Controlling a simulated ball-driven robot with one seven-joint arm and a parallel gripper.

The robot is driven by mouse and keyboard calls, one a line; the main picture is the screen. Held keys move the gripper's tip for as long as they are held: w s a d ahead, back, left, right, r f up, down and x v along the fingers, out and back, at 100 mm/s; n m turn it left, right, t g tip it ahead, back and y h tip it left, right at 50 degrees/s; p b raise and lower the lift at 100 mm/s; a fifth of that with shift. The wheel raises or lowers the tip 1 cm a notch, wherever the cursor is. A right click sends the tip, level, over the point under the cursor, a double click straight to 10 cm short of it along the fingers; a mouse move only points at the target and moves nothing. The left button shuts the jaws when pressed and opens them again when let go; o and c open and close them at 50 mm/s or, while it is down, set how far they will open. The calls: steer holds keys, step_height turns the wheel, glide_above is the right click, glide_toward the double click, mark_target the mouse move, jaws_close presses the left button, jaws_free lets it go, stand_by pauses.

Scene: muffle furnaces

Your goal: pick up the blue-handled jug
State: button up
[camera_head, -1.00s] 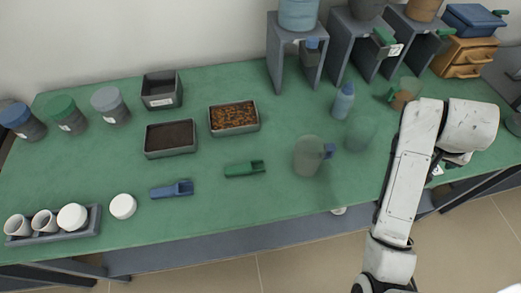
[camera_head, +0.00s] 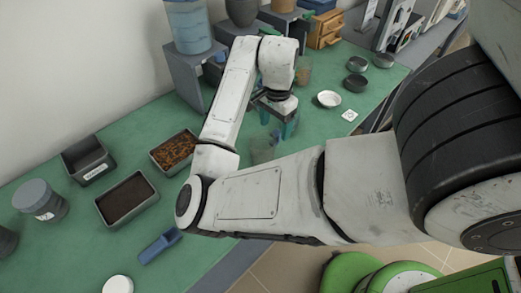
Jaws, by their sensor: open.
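A translucent greenish-grey jug (camera_head: 262,150) stands on the green bench, just below and left of my gripper. By its place it appears to be the blue-handled jug. My arm covers its lower part, and no blue handle shows. My gripper (camera_head: 279,126) points down over the bench, with its teal fingers apart. It appears empty, up and to the right of the jug. I cannot tell whether a finger touches the jug.
A tray of brown pieces (camera_head: 160,153), a dark soil tray (camera_head: 104,212) and a blue scoop (camera_head: 160,246) lie left of my arm. A white dish (camera_head: 329,99) and several dark bowls (camera_head: 356,84) stand to the right. Grey stands (camera_head: 185,78) line the back.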

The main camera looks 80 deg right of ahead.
mark_target(273, 134)
steer(key=shift+w+d+f+b, duration=0.15)
steer(key=shift+f+b, duration=0.05)
steer(key=shift+f, duration=1.65)
steer(key=shift+w+d+f+b, duration=0.1)
steer(key=shift+w+f+b, duration=0.1)
steer(key=shift+f, duration=1.65)
jaws_close()
steer(key=shift+r, duration=0.1)
steer(key=shift+r, duration=0.45)
step_height(273, 134, up, 3)
steer(key=shift+s+f, duration=0.1)
steer(key=shift+f, duration=0.1)
steer(key=s+a+r+p, duration=0.3)
steer(key=s+a+r, duration=0.3)
steer(key=s+r, duration=0.3)
steer(key=s, duration=0.3)
steer(key=shift+s+r, duration=0.15)
steer(key=shift+s, duration=0.2)
